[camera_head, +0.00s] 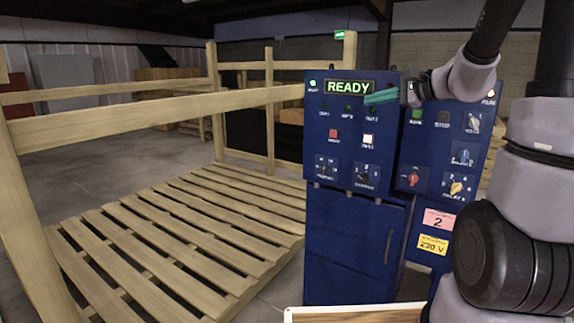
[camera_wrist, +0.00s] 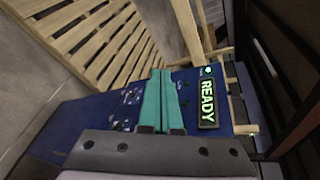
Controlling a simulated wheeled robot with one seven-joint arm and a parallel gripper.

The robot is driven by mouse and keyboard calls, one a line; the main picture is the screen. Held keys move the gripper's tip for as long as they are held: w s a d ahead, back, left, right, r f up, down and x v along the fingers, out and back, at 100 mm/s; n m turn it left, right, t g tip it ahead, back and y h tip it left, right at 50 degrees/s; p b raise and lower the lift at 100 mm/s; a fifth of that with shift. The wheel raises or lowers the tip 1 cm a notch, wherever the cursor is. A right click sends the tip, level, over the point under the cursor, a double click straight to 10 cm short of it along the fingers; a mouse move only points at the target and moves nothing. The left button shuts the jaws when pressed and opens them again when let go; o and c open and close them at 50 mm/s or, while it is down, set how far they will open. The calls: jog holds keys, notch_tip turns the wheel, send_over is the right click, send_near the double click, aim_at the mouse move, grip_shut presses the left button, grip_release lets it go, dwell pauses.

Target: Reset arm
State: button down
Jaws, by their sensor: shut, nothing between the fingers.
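My gripper (camera_head: 381,97) has teal fingers and is shut and empty in front of the upper part of a blue control cabinet (camera_head: 355,245). In the wrist view the two teal fingers (camera_wrist: 161,100) lie side by side, pointing at the panel. The cabinet's display (camera_head: 349,87) reads READY in green; it also shows in the wrist view (camera_wrist: 207,100), turned on its side, right of the fingers. I cannot tell whether the fingertips touch the panel. The fingers hide part of the panel. My arm comes in from the upper right in the head view.
A wooden pallet (camera_head: 170,235) lies on the floor left of the cabinet, with wooden rails (camera_head: 140,105) around it. The panel carries knobs such as a red one (camera_head: 412,177) and a yellow one (camera_head: 456,188). Grey floor (camera_head: 60,185) is open at left.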

jog(key=s+a+n+g, duration=0.3)
jog(key=s+a+n, duration=0.15)
jog(key=s, duration=0.45)
jog(key=s+d+n+h, duration=0.2)
jog(key=s+n+h, duration=0.1)
jog(key=s, duration=0.4)
jog(key=s+d+r+n+h, duration=0.1)
jog(key=s+d+n+h, duration=0.1)
jog(key=s+h, duration=0.3)
jog(key=shift+s+d+n, duration=0.4)
jog(key=shift+s+n, duration=0.05)
jog(key=shift+s, duration=0.65)
